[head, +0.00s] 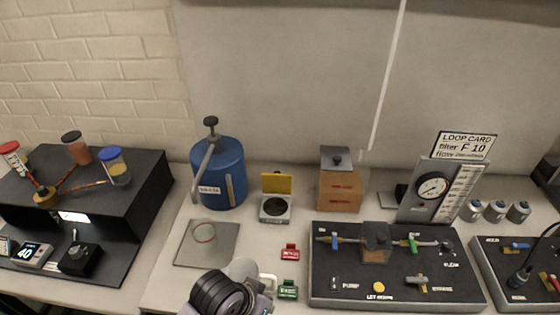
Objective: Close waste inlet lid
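A small grey box with a dark round opening, which looks like the waste inlet (275,209), stands on the table near the middle. Its yellow lid (277,184) stands upright at the back edge, so the opening is uncovered. Part of one of my arms, apparently the left, shows at the bottom edge as a black ribbed ring and grey housing, in front of and below the box and apart from it. Its fingertips cannot be made out, so I cannot tell their state. My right gripper is out of view.
A blue tank (219,174) with a pump handle stands left of the box. An amber box (340,188) stands to its right. A grey plate (207,243), a red tag (290,252) and a green tag (288,289) lie nearer. A black valve panel (392,290) fills the right.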

